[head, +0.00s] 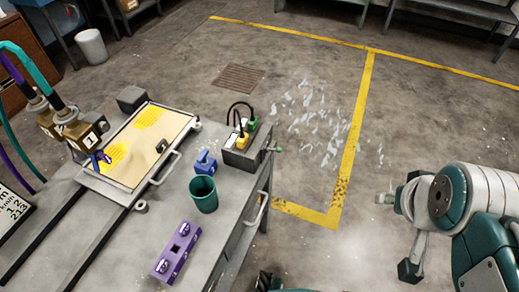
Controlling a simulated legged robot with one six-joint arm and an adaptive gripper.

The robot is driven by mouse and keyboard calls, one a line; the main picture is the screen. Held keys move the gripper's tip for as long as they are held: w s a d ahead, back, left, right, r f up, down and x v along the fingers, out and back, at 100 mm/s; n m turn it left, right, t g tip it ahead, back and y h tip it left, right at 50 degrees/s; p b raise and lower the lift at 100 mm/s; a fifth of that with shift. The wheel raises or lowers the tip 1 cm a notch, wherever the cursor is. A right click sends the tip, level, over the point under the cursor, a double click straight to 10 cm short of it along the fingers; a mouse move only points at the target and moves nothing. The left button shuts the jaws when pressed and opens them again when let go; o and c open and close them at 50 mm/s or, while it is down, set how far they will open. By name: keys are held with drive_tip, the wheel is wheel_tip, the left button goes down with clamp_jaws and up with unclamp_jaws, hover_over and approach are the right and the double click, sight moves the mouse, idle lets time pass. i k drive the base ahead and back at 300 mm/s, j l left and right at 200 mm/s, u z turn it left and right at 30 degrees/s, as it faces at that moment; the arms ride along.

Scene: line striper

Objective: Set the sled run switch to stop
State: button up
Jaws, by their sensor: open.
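A workbench (120,252) fills the left. A purple block (163,266) with white markings and a dark square opening lies near its front; the markings are too small to read. A small blue piece (203,166) with a raised part stands behind the dark green cup (203,198). A flat sled-like tray (150,140) with a handle sits on dark rails, with a blue lever-like part (100,158) at its left edge. I cannot tell which is the run switch or its setting. My gripper (398,233) is at the right, open and empty, over the floor, well apart from the bench.
A grey box (240,157) with yellow and green plugs and black cables stands at the bench's right edge. Teal and purple hoses (28,70) rise at the left.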

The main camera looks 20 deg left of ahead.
sight(278, 150)
drive_tip(key=i+l+u, duration=0.15)
drive_tip(key=i+u, duration=0.35)
drive_tip(key=i+l+u, duration=0.2)
drive_tip(key=u, duration=0.3)
